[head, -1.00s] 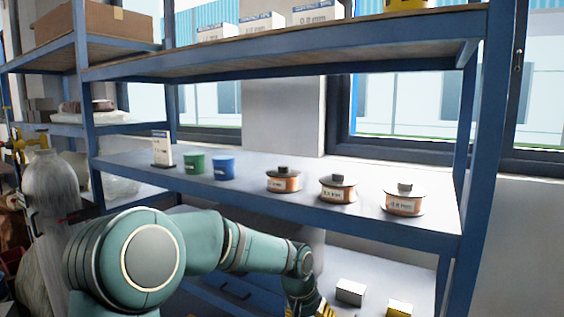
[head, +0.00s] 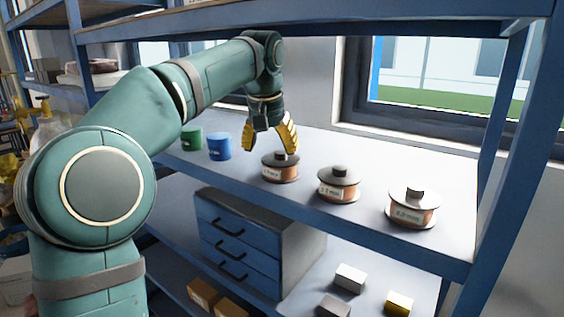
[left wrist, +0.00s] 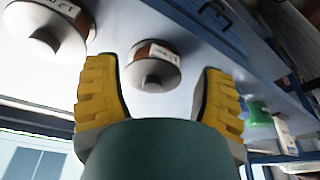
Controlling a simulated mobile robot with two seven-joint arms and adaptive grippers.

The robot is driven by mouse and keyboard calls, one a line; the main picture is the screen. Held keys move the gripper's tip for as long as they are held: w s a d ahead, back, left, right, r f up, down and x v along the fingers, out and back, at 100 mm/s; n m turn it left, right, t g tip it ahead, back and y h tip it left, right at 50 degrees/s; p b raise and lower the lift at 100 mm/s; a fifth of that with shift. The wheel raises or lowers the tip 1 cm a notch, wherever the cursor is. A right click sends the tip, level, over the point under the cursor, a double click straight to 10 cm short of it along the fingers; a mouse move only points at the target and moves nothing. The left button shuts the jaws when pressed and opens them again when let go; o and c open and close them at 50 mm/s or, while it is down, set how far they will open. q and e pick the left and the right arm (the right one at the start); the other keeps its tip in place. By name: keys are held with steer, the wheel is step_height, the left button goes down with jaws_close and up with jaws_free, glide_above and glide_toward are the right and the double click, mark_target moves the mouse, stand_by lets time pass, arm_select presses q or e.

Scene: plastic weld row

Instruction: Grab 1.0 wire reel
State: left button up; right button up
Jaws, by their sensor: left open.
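Three copper-coloured wire reels with dark flanges stand in a row on the middle shelf. The left reel (head: 281,168) has a white label that is hard to read and may say 1.0 mm. The middle reel (head: 338,184) seems to read 1.2 mm, and the right reel (head: 413,208) 0.8 mm. My left gripper (head: 270,147) points down, open and empty, just above and behind the left reel. In the left wrist view the left reel (left wrist: 153,67) shows between the yellow fingers, apart from both; the middle reel (left wrist: 48,33) is beside them. My right gripper is out of view.
A green cup (head: 191,139) and a blue cup (head: 220,147) stand left of the reels. The upper shelf (head: 400,32) hangs over the row, and a post (head: 515,150) is at the right. Below are a blue drawer unit (head: 238,245) and small boxes (head: 350,278).

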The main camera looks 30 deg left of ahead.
arm_select(q)
steer(key=p, duration=0.2)
glide_above(281, 152)
steer(key=s, duration=0.2)
steer(key=shift+s+d+r, duration=0.1)
steer(key=shift+s+d, duration=0.05)
steer(key=shift+d, duration=0.15)
steer(key=shift+w+a, duration=0.1)
steer(key=shift+w, duration=0.4)
steer(key=x, duration=0.4)
steer(key=shift+s+f+b, duration=0.1)
steer(key=shift+f+b, duration=0.1)
steer(key=shift+b, duration=0.1)
steer(key=shift+w+f, duration=0.2)
steer(key=shift+f, duration=0.25)
steer(key=shift+s+r, duration=0.1)
jaws_close()
